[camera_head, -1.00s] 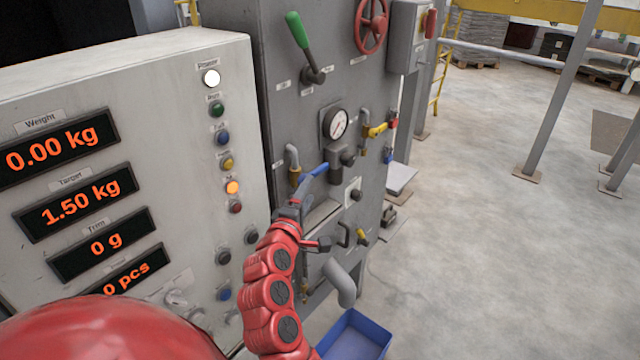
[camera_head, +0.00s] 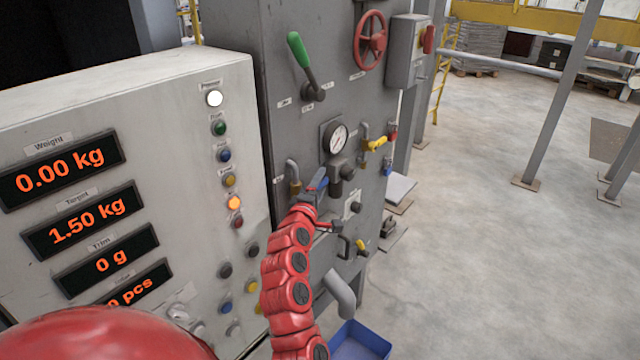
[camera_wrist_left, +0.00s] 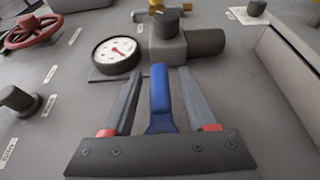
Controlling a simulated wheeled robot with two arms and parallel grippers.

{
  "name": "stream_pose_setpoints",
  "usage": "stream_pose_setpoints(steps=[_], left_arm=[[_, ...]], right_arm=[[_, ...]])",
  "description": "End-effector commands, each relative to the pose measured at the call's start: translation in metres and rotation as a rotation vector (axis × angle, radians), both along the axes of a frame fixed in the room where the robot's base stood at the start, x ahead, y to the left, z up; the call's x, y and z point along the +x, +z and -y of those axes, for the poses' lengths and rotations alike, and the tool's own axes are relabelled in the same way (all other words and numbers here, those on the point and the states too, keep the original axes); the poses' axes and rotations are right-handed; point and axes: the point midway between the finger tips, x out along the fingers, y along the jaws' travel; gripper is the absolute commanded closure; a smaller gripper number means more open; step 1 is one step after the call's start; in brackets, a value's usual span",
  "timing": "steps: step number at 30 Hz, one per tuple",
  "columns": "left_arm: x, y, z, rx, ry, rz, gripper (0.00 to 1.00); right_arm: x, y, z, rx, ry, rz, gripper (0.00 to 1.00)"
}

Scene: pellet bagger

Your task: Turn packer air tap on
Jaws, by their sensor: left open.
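A blue tap handle (camera_head: 318,180) is on the grey machine panel, on a brass fitting (camera_head: 295,186) at the foot of a bent grey pipe. In the left wrist view the blue handle (camera_wrist_left: 160,98) lies between the two fingers of my left gripper (camera_wrist_left: 159,88). The fingers are open, with a gap visible on each side of the handle. In the head view my left gripper (camera_head: 310,190) is right at the handle, and partly hides it. My right gripper is not in view.
A pressure gauge (camera_head: 335,137) and a grey block with a dark knob (camera_head: 347,172) sit close by the handle. A yellow tap (camera_head: 376,144), a green lever (camera_head: 299,50) and a red handwheel (camera_head: 370,40) are on the same panel. A blue bin (camera_head: 362,342) stands below.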

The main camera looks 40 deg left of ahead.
Motion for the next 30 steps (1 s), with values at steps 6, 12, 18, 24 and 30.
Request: stream_pose_setpoints(steps=[6,12,18,24,30], left_arm=[[-0.0002,0.0,0.0002,0.0,0.0,0.001,0.66],[-0.0003,-0.0001,0.0002,0.0,0.0,0.0,1.0],[-0.0003,-0.0002,0.0002,0.0,0.0,0.0,1.0],[-0.0004,-0.0005,0.0002,0.0,0.0,0.0,1.0],[-0.0004,-0.0007,0.0002,0.0,0.0,-0.001,1.0]], right_arm=[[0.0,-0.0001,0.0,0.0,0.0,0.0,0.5],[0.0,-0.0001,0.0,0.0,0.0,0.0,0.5],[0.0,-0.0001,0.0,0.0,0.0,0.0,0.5],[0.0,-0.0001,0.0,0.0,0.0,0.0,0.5],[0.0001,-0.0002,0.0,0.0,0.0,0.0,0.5]])
